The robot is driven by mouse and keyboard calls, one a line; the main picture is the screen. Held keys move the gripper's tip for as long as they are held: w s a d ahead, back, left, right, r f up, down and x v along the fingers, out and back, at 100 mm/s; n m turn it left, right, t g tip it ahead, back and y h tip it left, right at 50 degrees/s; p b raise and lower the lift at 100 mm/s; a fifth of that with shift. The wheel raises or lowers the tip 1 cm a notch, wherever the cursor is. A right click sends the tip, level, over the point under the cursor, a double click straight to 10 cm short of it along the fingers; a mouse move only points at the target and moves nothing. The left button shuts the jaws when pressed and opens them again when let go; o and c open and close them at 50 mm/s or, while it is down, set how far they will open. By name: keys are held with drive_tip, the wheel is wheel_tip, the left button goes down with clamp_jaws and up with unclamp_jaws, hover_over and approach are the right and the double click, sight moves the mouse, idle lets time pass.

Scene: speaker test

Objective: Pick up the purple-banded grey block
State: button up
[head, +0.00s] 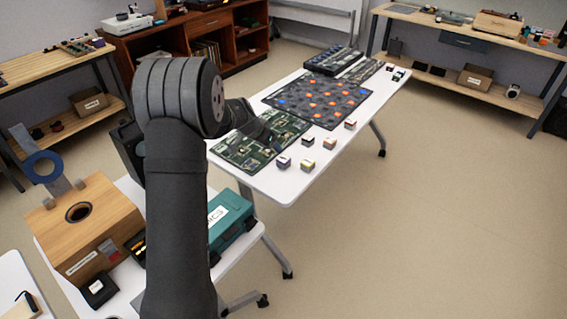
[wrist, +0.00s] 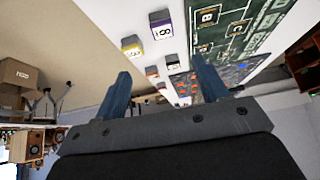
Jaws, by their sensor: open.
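The purple-banded grey block (head: 283,163) stands on the white table near its front edge, just below the green printed mat. In the wrist view it is the block with a purple band and a dark mark on its white face (wrist: 160,24), near the top. My gripper (wrist: 160,72) is open, with its two blue-grey fingers apart and nothing between them gripped. In the head view my arm hides much of the gripper, which is over the green mat, above and left of the block. The block is apart from the fingers.
A yellow-banded block (head: 307,166) stands close to the right of the purple one. Another small block (head: 329,143) and a red-banded block (head: 350,125) stand further along the table edge. The green mat (head: 236,152) and a dark mat with orange and blue spots (head: 300,103) cover the table behind.

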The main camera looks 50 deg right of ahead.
approach(283, 159)
drive_tip(key=x, duration=0.4)
drive_tip(key=shift+s+d+f, duration=0.2)
drive_tip(key=shift+s+f, duration=0.05)
drive_tip(key=shift+f, duration=0.05)
drive_tip(key=shift+w+x, duration=0.1)
drive_tip(key=shift+x, duration=1.4)
drive_tip(key=shift+w+x, duration=0.15)
drive_tip(key=shift+x, duration=1.3)
drive_tip(key=c, duration=1.1)
drive_tip(key=shift+r, duration=0.1)
